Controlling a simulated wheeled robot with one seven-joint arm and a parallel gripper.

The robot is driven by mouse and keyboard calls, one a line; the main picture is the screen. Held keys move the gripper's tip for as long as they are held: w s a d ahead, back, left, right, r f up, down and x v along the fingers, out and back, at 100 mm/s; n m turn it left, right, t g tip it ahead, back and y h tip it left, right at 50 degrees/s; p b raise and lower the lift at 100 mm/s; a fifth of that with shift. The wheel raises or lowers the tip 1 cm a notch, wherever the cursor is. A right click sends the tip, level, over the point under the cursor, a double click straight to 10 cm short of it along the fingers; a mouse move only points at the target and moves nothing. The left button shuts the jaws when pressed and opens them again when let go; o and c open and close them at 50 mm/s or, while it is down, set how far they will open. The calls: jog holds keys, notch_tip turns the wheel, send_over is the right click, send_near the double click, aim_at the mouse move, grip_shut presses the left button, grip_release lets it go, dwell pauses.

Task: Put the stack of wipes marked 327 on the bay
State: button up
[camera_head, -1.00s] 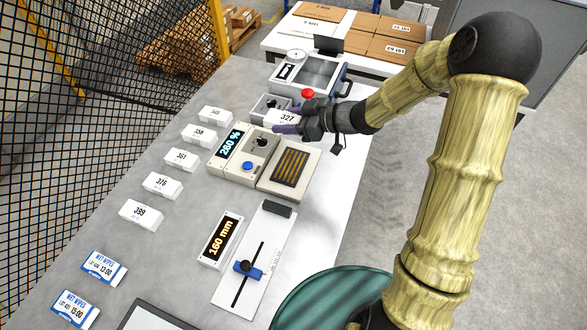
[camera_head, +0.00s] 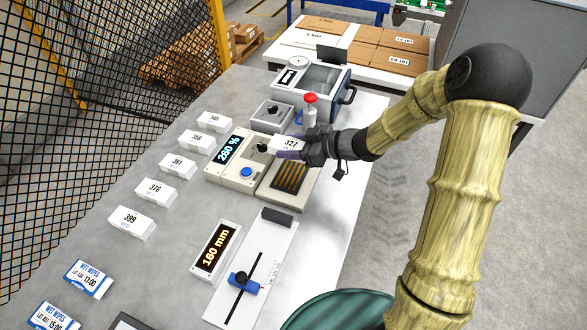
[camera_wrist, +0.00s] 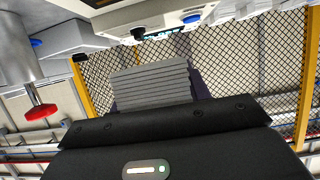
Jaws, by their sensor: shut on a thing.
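The stack of wipes marked 327 (camera_head: 288,143) is white and held in my gripper (camera_head: 298,150), above the device with the 280 % display. In the wrist view the stack (camera_wrist: 150,85) shows as grey layers between the dark jaws. The bay (camera_head: 288,178), which I take to be the dark slatted plate on that device's right side, lies below and slightly in front of the held stack. The stack is apart from the plate in the head view. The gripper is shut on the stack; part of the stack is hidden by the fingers.
Several white stacks, such as 399 (camera_head: 131,222), stand in a row at left. A red-topped post (camera_head: 310,100) and a grey box with a knob (camera_head: 272,115) stand just behind the gripper. A 160 mm display (camera_head: 216,249) and a slide gauge (camera_head: 252,275) lie in front.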

aim_at(291, 173)
notch_tip(291, 173, down, 3)
jog(key=shift+w+d, duration=0.1)
jog(key=shift+f, duration=0.1)
jog(key=shift+s+a, duration=0.3)
jog(key=shift+a, duration=0.1)
jog(key=shift+s+f, duration=0.1)
jog(key=shift+f, duration=0.15)
notch_tip(291, 173, down, 3)
jog(key=shift+d+r, duration=0.15)
jog(key=shift+r, duration=0.05)
jog(key=shift+d+f+p, duration=0.1)
jog(key=shift+f+p, duration=0.2)
jog(key=shift+f, duration=0.4)
jog(key=shift+f, duration=0.1)
